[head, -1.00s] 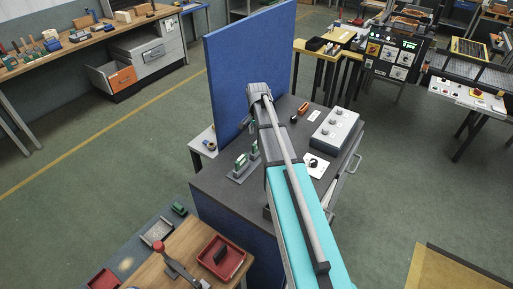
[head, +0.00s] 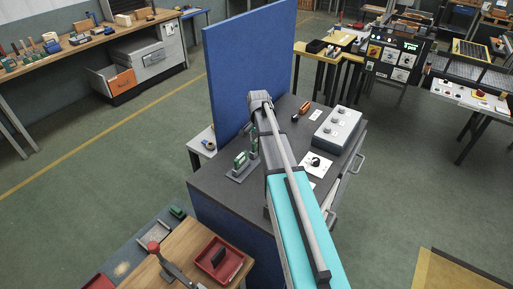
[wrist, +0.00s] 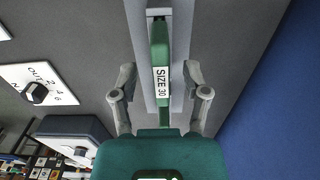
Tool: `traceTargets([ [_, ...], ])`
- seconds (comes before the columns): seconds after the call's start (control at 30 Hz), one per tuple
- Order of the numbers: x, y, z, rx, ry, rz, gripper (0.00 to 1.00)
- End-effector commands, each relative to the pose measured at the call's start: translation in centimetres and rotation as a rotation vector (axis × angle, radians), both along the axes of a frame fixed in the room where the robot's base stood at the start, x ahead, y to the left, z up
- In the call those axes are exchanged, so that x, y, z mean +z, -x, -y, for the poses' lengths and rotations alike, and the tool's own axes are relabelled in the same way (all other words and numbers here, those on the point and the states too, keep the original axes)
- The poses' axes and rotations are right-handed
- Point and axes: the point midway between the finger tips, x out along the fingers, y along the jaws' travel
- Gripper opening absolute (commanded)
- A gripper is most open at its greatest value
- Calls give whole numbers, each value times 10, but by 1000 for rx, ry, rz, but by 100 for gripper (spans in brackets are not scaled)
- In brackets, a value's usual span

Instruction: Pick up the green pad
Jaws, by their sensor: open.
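In the wrist view an upright green pad (wrist: 160,50) with a white "SIZE 30" label stands against a light grey holder. I cannot tell whether the two are one piece. My gripper (wrist: 159,72) is open, with one finger on each side of the narrow green part and gaps between. In the head view two small green pieces (head: 241,160) sit on a grey stand on the dark bench, left of my arm. My fingertips are hidden there behind the arm.
A blue panel (head: 237,75) rises behind the bench and is close on the right in the wrist view. A grey box with knobs (head: 337,128) and a white card with a black knob (head: 315,165) lie right of my arm. A red tray (head: 222,258) sits on the front-left table.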

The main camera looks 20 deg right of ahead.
Motion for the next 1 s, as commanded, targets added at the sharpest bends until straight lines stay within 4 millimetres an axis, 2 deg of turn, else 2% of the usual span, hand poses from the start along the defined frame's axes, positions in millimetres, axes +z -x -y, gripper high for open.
traceTargets([
  [0.5,0,0,0,0,0,0,58],
  [0.8,0,0,0,0,0,0,2],
  [0.83,0,0,0,0,0,0,0],
  [1.0,0,0,0,0,0,0,0],
])
